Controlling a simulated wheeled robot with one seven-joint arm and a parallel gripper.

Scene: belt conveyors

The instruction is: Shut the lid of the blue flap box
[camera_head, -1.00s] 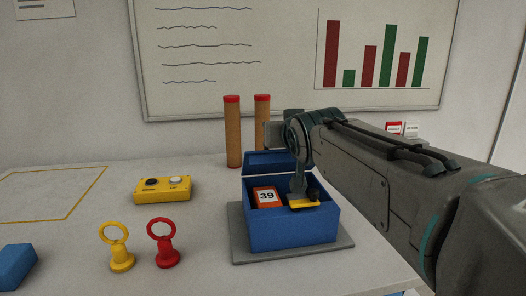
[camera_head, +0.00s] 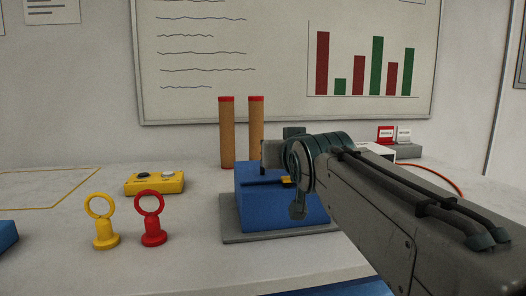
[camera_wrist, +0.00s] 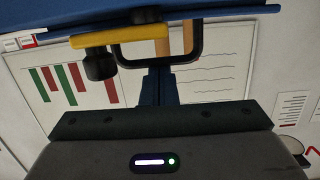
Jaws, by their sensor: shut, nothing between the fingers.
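The blue flap box (camera_head: 280,210) sits on a grey base plate in the head view. Its blue lid (camera_head: 257,172) is lowered over the opening, and the inside is hidden. A dark line shows along its front; I cannot tell if it is fully down. A yellow tab (camera_head: 286,180) is partly hidden by my arm. In the wrist view a blue panel crosses the top, with the yellow tab (camera_wrist: 120,35), a dark knob and a black loop below it. My gripper (camera_wrist: 158,75) appears shut and empty, its fingers close to the loop; contact is unclear.
A yellow button box (camera_head: 154,183), a yellow ring-top piece (camera_head: 105,234) and a red one (camera_head: 152,232) stand left. Two brown cylinders (camera_head: 227,135) with red ends stand behind the box. The table between is clear.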

